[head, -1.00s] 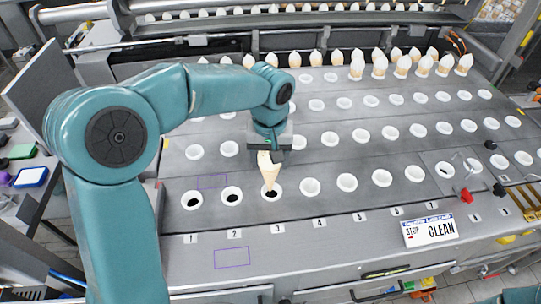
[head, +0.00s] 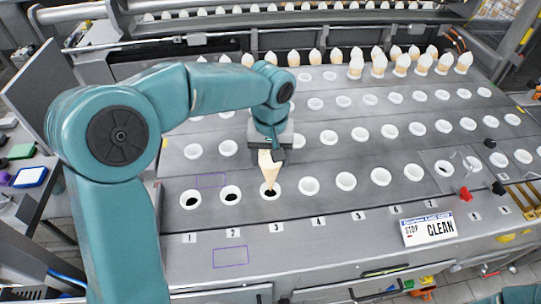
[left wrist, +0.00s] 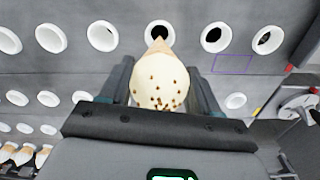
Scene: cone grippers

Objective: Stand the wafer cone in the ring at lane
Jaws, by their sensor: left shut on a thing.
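The wafer cone (head: 268,172) is held point down in my left gripper (head: 268,155), whose jaws are shut on it. Its tip is over or just inside the dark opening of the white ring at lane 3 (head: 262,194); I cannot tell how deep it is. In the left wrist view the cone's cream top with brown bits (left wrist: 158,82) sits between the two fingers (left wrist: 160,92), and its tip hides part of that ring. The lane 3 label (head: 276,227) lies in front of the ring. My right gripper is not in view.
Rings at lane 1 (head: 190,199) and lane 2 (head: 231,194) are empty with dark holes; more white rings fill the plate (head: 330,215). Filled cones (head: 379,65) stand in the back rows.

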